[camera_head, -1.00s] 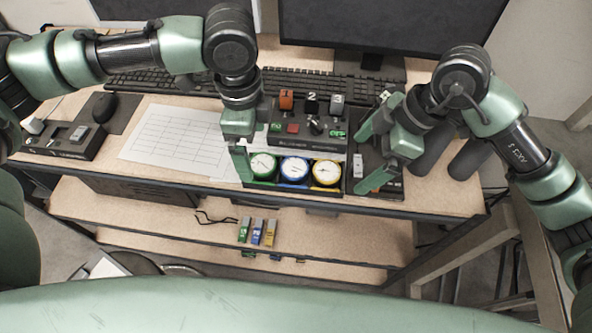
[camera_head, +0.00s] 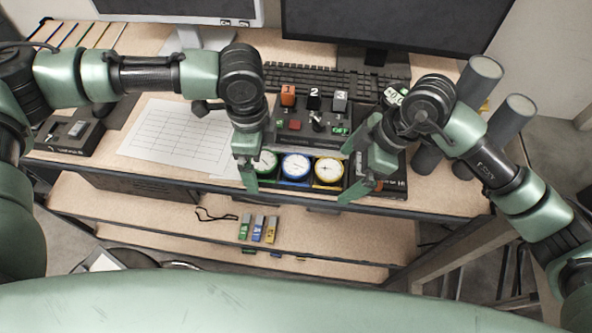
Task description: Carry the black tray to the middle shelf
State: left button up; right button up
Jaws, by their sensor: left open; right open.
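The black tray (camera_head: 312,186) sits at the desk's front edge and holds a green, a blue (camera_head: 296,167) and a yellow gauge. My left gripper (camera_head: 247,164) is open at the tray's left end, partly covering the green gauge's side. My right gripper (camera_head: 354,170) is open at the tray's right end, close to the yellow gauge. I cannot tell whether either gripper touches the tray. The middle shelf (camera_head: 160,216) lies below the desk top.
Small green, blue and yellow blocks (camera_head: 257,229) stand on the middle shelf, with a black cable (camera_head: 214,214) to their left; its left and right parts look clear. A control box (camera_head: 312,118) stands behind the tray. A paper sheet (camera_head: 180,135) lies left.

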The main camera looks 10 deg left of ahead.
pick_arm(q)
jog(key=shift+f, duration=0.55)
pick_arm(e)
jog(key=shift+a+f, duration=0.15)
jog(key=shift+f, duration=0.4)
pick_arm(q)
jog(key=c, duration=1.7)
pick_arm(e)
jog(key=c, duration=1.7)
jog(key=shift+r, duration=0.1)
pick_arm(q)
jog(key=shift+r, duration=0.15)
pick_arm(e)
jog(key=shift+r, duration=0.1)
